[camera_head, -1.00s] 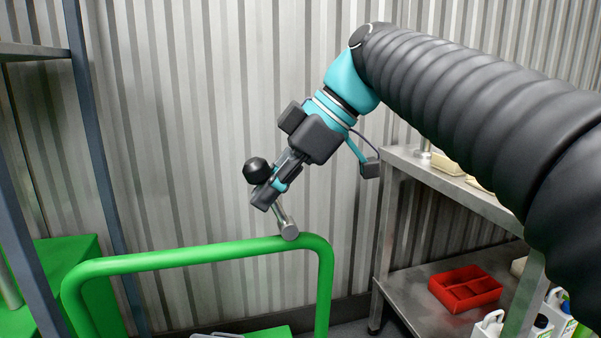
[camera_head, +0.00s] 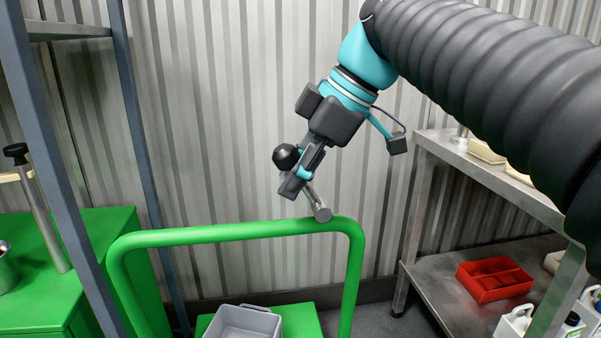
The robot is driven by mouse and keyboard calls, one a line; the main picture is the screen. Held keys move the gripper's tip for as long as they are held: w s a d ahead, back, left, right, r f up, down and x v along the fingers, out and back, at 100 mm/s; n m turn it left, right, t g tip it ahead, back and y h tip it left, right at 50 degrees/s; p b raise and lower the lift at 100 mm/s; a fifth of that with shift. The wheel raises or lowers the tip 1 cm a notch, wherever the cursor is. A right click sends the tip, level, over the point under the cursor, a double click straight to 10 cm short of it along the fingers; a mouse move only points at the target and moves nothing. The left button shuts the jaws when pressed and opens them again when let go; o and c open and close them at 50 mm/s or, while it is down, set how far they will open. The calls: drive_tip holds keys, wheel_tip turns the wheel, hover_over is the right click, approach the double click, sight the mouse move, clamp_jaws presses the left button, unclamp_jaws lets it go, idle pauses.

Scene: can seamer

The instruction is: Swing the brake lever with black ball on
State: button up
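The brake lever (camera_head: 319,204) is a short metal rod with a black ball (camera_head: 286,156) at its upper left end. Its lower end meets a round metal hub beside the top bar of the green rail (camera_head: 230,232). The lever leans to the left in the picture. My gripper (camera_head: 296,184) reaches down from the upper right and lies over the lever just below the ball. Its fingers overlap the rod, and the near finger hides part of it. I cannot tell whether the fingers press on the rod.
A blue-grey post (camera_head: 60,170) stands at the left, in front of a green cabinet (camera_head: 75,270). A grey bin (camera_head: 243,322) is below the rail. At the right is a metal shelf (camera_head: 440,290) with a red tray (camera_head: 494,279). A corrugated wall stands behind.

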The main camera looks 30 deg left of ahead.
idle(0.3)
drive_tip(key=shift+d, duration=0.1)
drive_tip(key=shift+w+d+r, duration=0.1)
drive_tip(key=shift+w+r, duration=0.05)
drive_tip(key=shift+r, duration=0.15)
drive_tip(key=v, duration=1.1)
drive_tip(key=shift+r, duration=0.2)
drive_tip(key=shift+m, duration=0.3)
